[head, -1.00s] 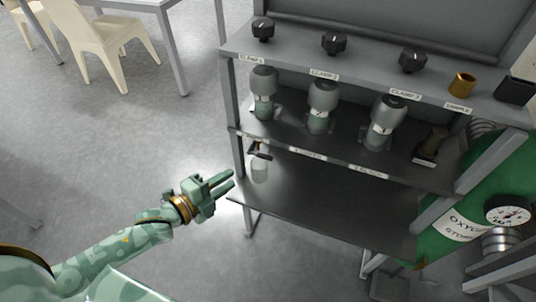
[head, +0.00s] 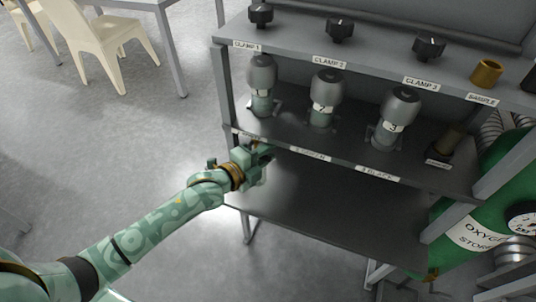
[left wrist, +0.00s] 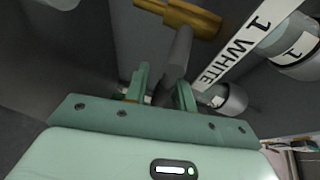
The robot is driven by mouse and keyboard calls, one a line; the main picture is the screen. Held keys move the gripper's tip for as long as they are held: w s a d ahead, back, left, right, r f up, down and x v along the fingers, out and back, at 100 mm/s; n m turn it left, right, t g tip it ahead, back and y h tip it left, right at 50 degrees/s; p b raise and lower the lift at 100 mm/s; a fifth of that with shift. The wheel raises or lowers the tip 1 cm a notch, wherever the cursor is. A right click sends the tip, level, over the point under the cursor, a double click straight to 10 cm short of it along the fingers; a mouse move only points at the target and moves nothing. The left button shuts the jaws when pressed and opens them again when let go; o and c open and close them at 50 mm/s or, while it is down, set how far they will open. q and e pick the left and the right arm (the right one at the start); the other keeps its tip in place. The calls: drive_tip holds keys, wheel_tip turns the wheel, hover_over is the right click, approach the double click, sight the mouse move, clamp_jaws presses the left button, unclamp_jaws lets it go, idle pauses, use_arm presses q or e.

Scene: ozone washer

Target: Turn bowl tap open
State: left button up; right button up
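In the left wrist view a brass tap body (left wrist: 185,14) shows at the top, with a dark grey lever (left wrist: 177,58) reaching down from it. The two green fingers of my left gripper (left wrist: 162,92) stand on either side of the lever's end, with a gap between them. I cannot tell whether either finger touches the lever. In the head view my left gripper (head: 267,157) is at the left front of the rack, below the middle shelf's edge, and it hides the tap and the clear bowl there. My right gripper is in neither view.
The rack's middle shelf (head: 345,150) carries several grey-capped bottles, and clamp knobs stand on the top shelf. A label reading 1 WHITE (left wrist: 240,48) is beside the tap. A green oxygen cylinder (head: 470,210) stands at the right. The lower shelf (head: 330,215) is bare.

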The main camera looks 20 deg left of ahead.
use_arm(q)
drive_tip(key=shift+w, duration=0.1)
clamp_jaws()
